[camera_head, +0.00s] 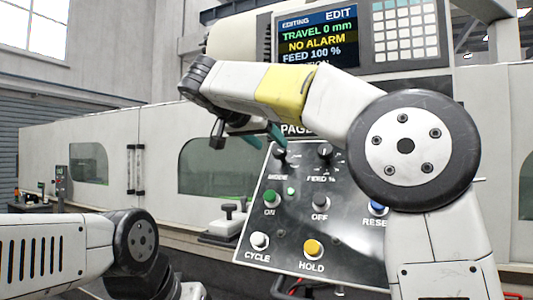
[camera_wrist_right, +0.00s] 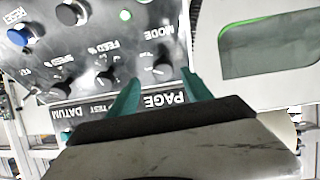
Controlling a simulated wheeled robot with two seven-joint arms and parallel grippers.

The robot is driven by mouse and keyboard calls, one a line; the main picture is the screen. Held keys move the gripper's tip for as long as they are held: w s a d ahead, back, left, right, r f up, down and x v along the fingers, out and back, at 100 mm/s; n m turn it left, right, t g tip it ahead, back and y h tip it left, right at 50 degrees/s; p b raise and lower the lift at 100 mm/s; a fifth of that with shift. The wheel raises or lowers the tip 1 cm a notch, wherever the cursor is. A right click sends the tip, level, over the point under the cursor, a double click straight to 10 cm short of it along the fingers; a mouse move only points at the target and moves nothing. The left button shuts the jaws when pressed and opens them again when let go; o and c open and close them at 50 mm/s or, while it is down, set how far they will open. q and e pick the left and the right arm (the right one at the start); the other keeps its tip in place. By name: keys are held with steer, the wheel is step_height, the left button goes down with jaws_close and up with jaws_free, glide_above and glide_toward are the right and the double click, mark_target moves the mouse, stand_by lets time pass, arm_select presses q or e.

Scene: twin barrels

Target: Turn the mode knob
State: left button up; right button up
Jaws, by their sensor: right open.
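The mode knob (camera_head: 279,156) is a small black knob with a white mark, at the upper left of the tilted black control panel (camera_head: 350,235). My right gripper (camera_head: 264,138) is at the panel's upper left edge, next to this knob, with teal fingers apart. In the right wrist view, which shows the panel upside down, the mode knob (camera_wrist_right: 162,68) lies in line with the gap between the fingertips of my right gripper (camera_wrist_right: 160,77). I cannot tell whether they touch it. My left arm shows at lower left, but its gripper is out of view.
The feed knob (camera_head: 325,151) is just right of the mode knob. Below are the green ON button (camera_head: 270,196), black OFF button (camera_head: 320,200), white CYCLE button (camera_head: 260,240) and yellow HOLD button (camera_head: 313,247). A screen (camera_head: 318,40) reading NO ALARM stands above.

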mark_target(278, 150)
steer(key=shift+w, duration=0.55)
steer(key=x, duration=0.6)
steer(key=shift+w+d, duration=0.2)
steer(key=shift+w, duration=0.1)
jaws_close()
